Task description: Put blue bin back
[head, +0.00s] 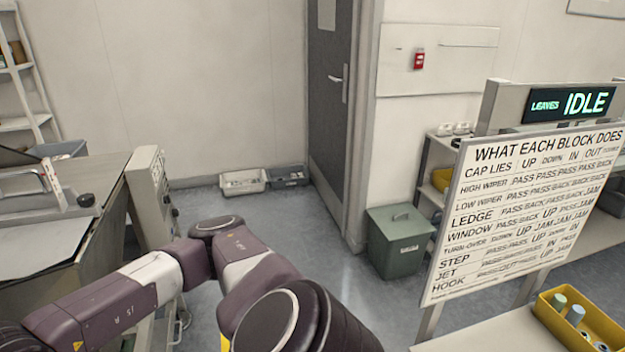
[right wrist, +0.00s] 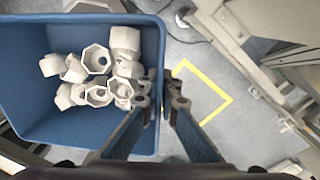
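The blue bin (right wrist: 75,134) fills the left of the right wrist view. Several white hexagonal caps (right wrist: 97,60) lie loose inside it. My right gripper (right wrist: 162,92) straddles the bin's right wall, one finger inside the bin and one outside. It looks shut on that wall near the rim. Whether the bin's base touches anything below is hidden. The head view does not show this bin or either gripper; dark arm links of mine cross its lower middle.
A yellow outline (right wrist: 228,99) marks the grey floor right of the bin, with metal framework beyond. In the head view, a lidded green bin (head: 397,242) stands by the door. A sign board (head: 520,210) and yellow tray (head: 549,316) are at right; a grey machine (head: 50,245) is left.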

